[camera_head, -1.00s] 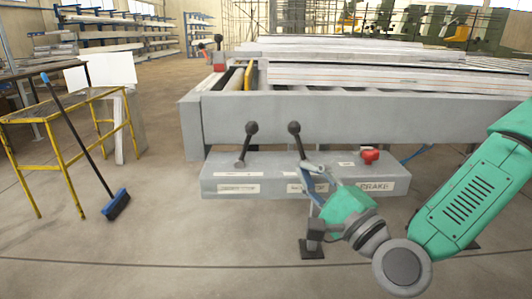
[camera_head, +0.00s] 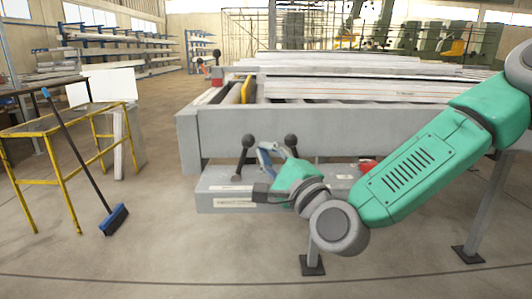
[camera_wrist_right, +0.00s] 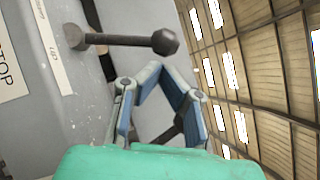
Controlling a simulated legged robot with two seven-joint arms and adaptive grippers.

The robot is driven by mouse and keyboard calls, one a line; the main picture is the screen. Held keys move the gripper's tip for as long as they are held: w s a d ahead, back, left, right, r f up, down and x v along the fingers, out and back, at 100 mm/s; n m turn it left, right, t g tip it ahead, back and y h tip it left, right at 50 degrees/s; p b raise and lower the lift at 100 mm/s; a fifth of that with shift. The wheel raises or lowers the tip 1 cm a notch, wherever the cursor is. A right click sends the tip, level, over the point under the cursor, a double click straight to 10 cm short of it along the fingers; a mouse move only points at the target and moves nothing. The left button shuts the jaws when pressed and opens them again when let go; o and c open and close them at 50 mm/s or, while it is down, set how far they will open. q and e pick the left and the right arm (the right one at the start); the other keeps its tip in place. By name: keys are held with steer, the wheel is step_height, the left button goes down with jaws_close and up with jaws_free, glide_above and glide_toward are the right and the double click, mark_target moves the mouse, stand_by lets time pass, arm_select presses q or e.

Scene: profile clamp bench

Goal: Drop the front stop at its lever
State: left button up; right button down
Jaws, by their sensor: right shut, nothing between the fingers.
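The left lever (camera_head: 242,157), a dark rod with a black ball knob, stands upright on the grey control box (camera_head: 215,188). The label below it appears to read FRONT STOP. A second knobbed lever (camera_head: 291,141) stands to its right, its lower part hidden by my arm. My right gripper (camera_head: 263,152) is shut and empty, between the two levers, its tips just right of the left lever in the picture. In the right wrist view a lever (camera_wrist_right: 125,40) with a round knob lies beyond my shut blue-padded fingers (camera_wrist_right: 160,70), apart from them. A STOP label shows beside it.
The grey roller bench (camera_head: 330,125) with stacked profiles rises behind the box. A red knob (camera_head: 367,165) is partly hidden behind my right arm. A yellow stand (camera_head: 60,130) and a broom (camera_head: 114,218) are at the left. The floor in front is clear.

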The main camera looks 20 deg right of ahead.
steer(key=shift+a+r, duration=0.1)
steer(key=shift+a, duration=0.2)
steer(key=shift+a+r+n+p, duration=0.3)
steer(key=shift+a+n+p, duration=0.1)
steer(key=shift+p, duration=0.35)
steer(key=a+n+g+p, duration=0.1)
steer(key=p, duration=0.2)
steer(key=a+r+n+g+p, duration=0.1)
steer(key=n+p, duration=0.1)
steer(key=p, duration=0.1)
steer(key=w+a+n+g+p, duration=0.1)
steer(key=n+p, duration=0.1)
steer(key=p, duration=0.1)
steer(key=shift+a+r+g, duration=0.2)
steer(key=shift+r+g, duration=0.1)
steer(key=shift+r, duration=0.1)
steer(key=shift+w+a+f+n+g+h+p, duration=0.1)
steer(key=shift+w+a+n+g+h+p, duration=0.1)
steer(key=shift+a+n+p, duration=0.3)
steer(key=shift+w+a+n+g+h+p, duration=0.1)
steer(key=shift+n+g+p, duration=0.1)
steer(key=shift+p, duration=0.5)
steer(key=shift+f, duration=0.1)
steer(key=shift+d, duration=0.1)
